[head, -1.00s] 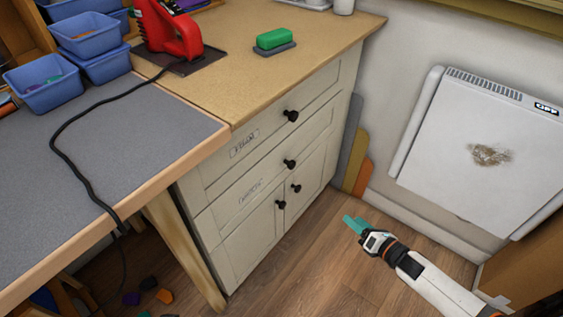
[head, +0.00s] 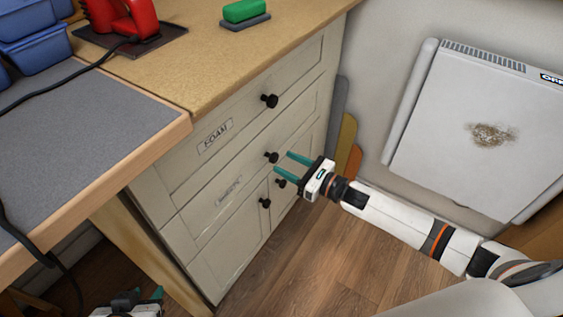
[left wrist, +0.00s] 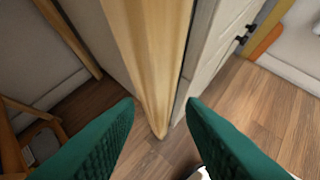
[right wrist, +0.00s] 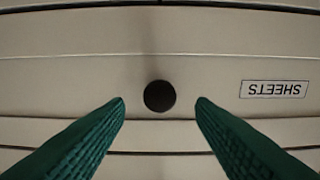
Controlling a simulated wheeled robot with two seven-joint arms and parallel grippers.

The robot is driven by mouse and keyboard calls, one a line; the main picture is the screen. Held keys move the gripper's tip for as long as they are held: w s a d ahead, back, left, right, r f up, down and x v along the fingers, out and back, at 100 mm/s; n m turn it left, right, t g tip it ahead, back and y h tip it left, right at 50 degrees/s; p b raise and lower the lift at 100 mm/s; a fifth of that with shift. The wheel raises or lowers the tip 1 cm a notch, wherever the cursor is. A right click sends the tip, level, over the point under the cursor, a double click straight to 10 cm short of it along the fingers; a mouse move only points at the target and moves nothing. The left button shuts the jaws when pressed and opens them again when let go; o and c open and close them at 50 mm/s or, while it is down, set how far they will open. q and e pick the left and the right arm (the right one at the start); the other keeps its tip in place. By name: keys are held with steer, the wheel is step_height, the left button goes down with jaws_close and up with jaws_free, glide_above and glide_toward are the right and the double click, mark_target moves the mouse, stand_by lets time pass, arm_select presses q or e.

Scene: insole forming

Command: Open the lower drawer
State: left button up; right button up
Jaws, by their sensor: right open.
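The white cabinet has an upper drawer (head: 262,82) labelled FOAM and a lower drawer (head: 201,214) whose label reads SHEETS in the right wrist view. Both look shut. The lower drawer's black knob (head: 271,157) also shows in the right wrist view (right wrist: 159,96), centred between the fingertips and slightly ahead of them. My right gripper (head: 283,164) is open in front of this knob, its two teal fingers pointing at the drawer front. My left gripper (left wrist: 160,103) is open and empty, low beside the wooden table leg; its tips show at the bottom left of the head view.
Two cupboard door knobs (head: 265,202) sit just below the lower drawer. A grey-topped table (head: 90,140) with a wooden leg (head: 150,255) stands left of the cabinet. A white wall heater (head: 470,130) is at the right. Wooden floor (head: 300,260) in front of the cabinet is clear.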

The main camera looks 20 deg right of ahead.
steer(key=shift+x, duration=1.35)
jaws_close()
